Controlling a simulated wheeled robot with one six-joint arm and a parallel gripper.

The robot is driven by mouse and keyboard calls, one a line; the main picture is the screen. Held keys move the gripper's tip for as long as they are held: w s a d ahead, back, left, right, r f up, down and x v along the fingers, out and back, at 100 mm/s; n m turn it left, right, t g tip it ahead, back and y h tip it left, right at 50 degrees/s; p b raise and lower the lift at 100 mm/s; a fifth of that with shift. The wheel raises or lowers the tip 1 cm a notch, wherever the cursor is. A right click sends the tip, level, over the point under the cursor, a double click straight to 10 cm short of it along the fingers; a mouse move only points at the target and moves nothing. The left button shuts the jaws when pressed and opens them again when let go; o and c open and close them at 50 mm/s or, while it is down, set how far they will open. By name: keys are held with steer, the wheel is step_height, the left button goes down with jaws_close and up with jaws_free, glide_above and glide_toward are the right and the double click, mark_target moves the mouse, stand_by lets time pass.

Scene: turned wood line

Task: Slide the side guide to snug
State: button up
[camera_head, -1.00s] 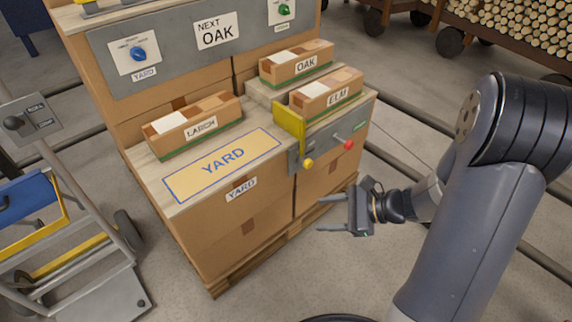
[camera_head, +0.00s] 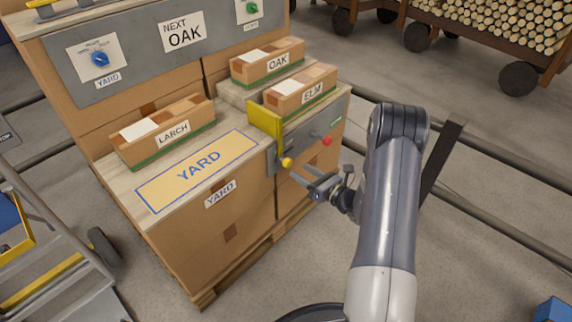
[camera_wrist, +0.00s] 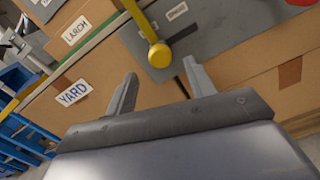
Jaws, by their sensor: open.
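The side guide (camera_head: 264,120) is an upright yellow plate at the left end of the ELM box (camera_head: 304,93). I cannot tell whether the two touch. A yellow knob (camera_head: 287,162) sticks out of the grey front panel below the guide; in the wrist view the knob (camera_wrist: 160,55) sits on a yellow bar. My gripper (camera_head: 303,176) is open and empty just in front of the panel, close to the knob. In the wrist view my fingertips (camera_wrist: 160,72) lie on either side of the knob in the picture, with the knob slightly beyond them.
A red knob (camera_head: 327,141) sits on the same panel to the right. The LARCH box (camera_head: 163,133) and OAK box (camera_head: 267,62) stand on the bench top, with a bare YARD area (camera_head: 198,171) in front. A metal cart (camera_head: 55,235) stands at left.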

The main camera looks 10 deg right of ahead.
mark_target(290, 164)
steer(key=b+x, duration=0.1)
steer(key=x, duration=0.6)
steer(key=shift+c, duration=0.5)
jaws_close()
